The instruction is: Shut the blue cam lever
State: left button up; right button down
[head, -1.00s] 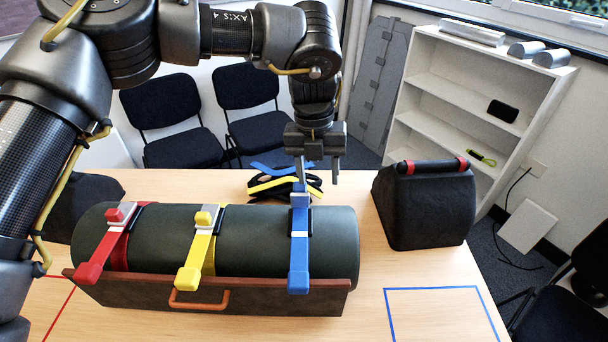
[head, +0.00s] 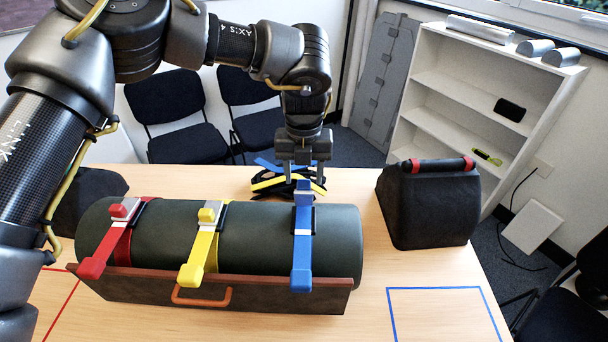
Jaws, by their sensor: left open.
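The blue cam lever (head: 304,191) stands upright on its buckle at the top of the blue strap (head: 302,252), near the right end of a dark green roll (head: 260,240). It sticks up higher than the red lever (head: 120,209) and the yellow lever (head: 208,212), which lie lower on their buckles. My left gripper (head: 305,174) points down with its fingers open, just above and behind the blue lever. The lever's top lines up with the gap between the fingers, and I cannot tell whether they touch it. My right gripper is out of view.
The roll rests in a brown tray (head: 260,295) with an orange handle. Loose blue, yellow and black straps (head: 270,185) lie behind the roll. A black case (head: 428,208) stands at right. The blue-taped square (head: 440,289) at front right is empty.

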pick_arm(q)
jog(key=shift+f, duration=0.95)
grip_shut()
